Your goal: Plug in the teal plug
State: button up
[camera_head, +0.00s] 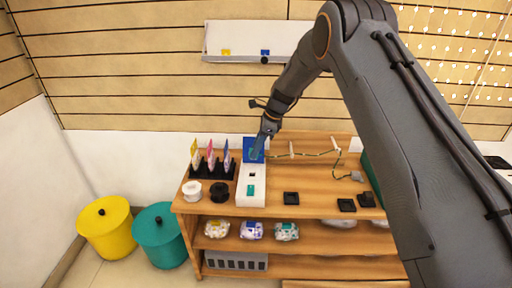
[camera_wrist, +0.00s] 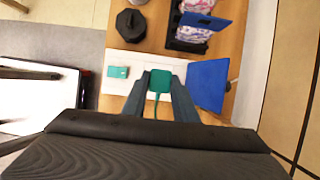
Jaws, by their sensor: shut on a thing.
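My gripper (camera_head: 261,146) is shut on the teal plug (camera_wrist: 160,81), which sits between the fingertips in the wrist view, its thin teal cable trailing back towards my wrist. The plug is hard to make out in the head view. A long white box (camera_head: 241,191) lies under and in front of my gripper; it also shows in the wrist view (camera_wrist: 140,62). It carries a teal block (camera_head: 250,190) near its front end, also in the wrist view (camera_wrist: 118,72). A blue panel (camera_head: 249,145) stands at its back end, beside my gripper. I cannot tell whether the plug touches the box.
Left of the box are a black rack (camera_head: 207,170) of upright cards, a black round object (camera_head: 219,192) and a white one (camera_head: 192,190). The wooden tabletop (camera_head: 310,180) between is mostly clear.

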jog(key=shift+a+f+b, duration=0.2)
jog(key=shift+f+b, duration=0.5)
jog(key=shift+f, duration=0.85)
jog(key=shift+a+f+b, duration=0.15)
jog(key=shift+f+b, duration=0.5)
jog(key=shift+f, duration=0.9)
jog(key=shift+f, duration=0.1)
jog(key=shift+f+b, duration=0.5)
jog(key=shift+f, duration=0.1)
jog(key=shift+f+b, duration=0.35)
jog(key=shift+f, duration=0.3)
dwell(0.4)
jog(key=o, duration=1.5)
jog(key=shift+r, duration=0.1)
